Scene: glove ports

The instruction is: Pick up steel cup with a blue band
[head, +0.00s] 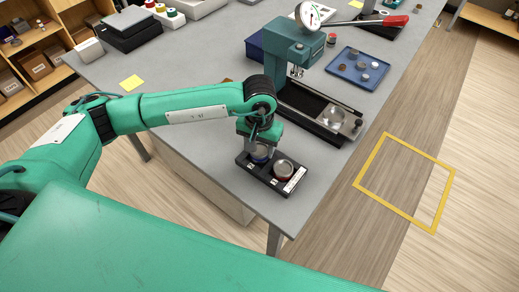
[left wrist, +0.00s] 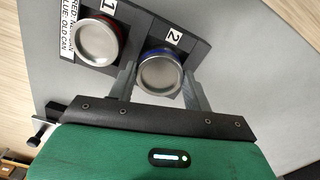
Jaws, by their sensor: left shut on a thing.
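The steel cup with a blue band (left wrist: 160,75) sits at the spot marked 2 on a black holder (head: 247,162). In the left wrist view both fingers of my left gripper (left wrist: 158,83) are around it, shut on it. In the head view the left gripper (head: 260,148) comes down from above and hides most of the cup; a bit of blue band shows. A second steel cup with a red band (head: 284,169) stands beside it at the spot marked 1, and it also shows in the left wrist view (left wrist: 97,40). My right gripper is not in view.
A teal press with a dial gauge (head: 285,45) stands behind the holder on the grey table (head: 200,75). A blue tray (head: 357,68) with small round parts lies at the right. The table's front edge is close to the holder.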

